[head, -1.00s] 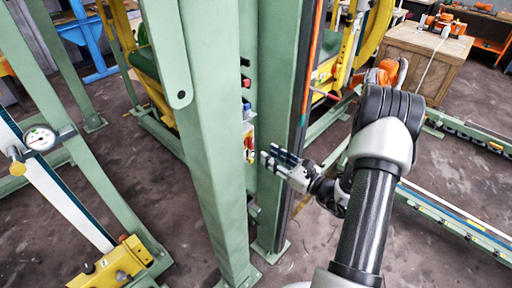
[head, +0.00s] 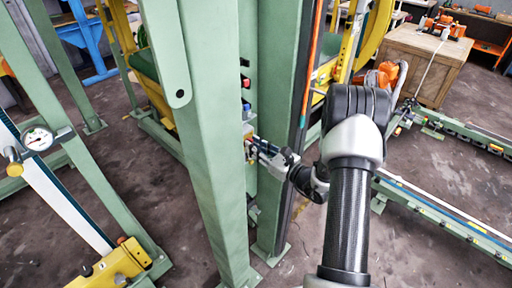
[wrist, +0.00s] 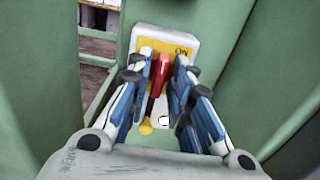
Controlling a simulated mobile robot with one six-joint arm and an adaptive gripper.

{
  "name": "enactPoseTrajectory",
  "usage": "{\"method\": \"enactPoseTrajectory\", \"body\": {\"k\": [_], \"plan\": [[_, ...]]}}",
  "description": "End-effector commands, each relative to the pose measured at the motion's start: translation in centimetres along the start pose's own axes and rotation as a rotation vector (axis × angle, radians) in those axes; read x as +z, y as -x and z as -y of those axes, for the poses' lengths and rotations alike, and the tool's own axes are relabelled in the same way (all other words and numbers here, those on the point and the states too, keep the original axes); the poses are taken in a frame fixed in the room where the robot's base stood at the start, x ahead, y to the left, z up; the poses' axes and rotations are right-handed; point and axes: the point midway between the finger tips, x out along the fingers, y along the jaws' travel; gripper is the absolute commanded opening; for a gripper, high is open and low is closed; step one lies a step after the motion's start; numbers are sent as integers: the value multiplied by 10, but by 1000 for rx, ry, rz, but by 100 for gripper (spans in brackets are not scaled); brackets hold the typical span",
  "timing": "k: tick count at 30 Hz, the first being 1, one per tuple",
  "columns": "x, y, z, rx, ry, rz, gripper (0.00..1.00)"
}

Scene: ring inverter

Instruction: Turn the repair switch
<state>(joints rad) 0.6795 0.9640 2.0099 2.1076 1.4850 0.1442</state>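The switch has a red handle (wrist: 160,72) on a yellow and white plate (wrist: 183,40), marked ON with the letters upside down in the wrist view. My gripper (wrist: 163,62) has one blue-padded finger on each side of the red handle. Narrow gaps seem to show between the pads and the handle, so it looks open around it. In the head view my gripper (head: 256,147) reaches left to the inner side of the green post, where the handle itself is hard to make out.
A broad green post (head: 210,150) stands just left of my gripper, and another green post (head: 278,110) stands close behind it. Small buttons (head: 246,108) sit above the gripper. A low green rail (head: 440,210) lies on the right. Open floor shows at the lower right.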

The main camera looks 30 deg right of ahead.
Motion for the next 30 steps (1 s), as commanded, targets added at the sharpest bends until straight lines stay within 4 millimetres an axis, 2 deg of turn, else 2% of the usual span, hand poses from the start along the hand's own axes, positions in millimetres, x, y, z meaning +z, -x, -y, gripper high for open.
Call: {"method": "enactPoseTrajectory", "body": {"k": [8, 20, 30], "plan": [[0, 0, 0, 0, 0, 0, 0], [-1, 0, 0, 1, 14, 0, 0], [-4, 0, -1, 1, 186, -1, 0]]}}
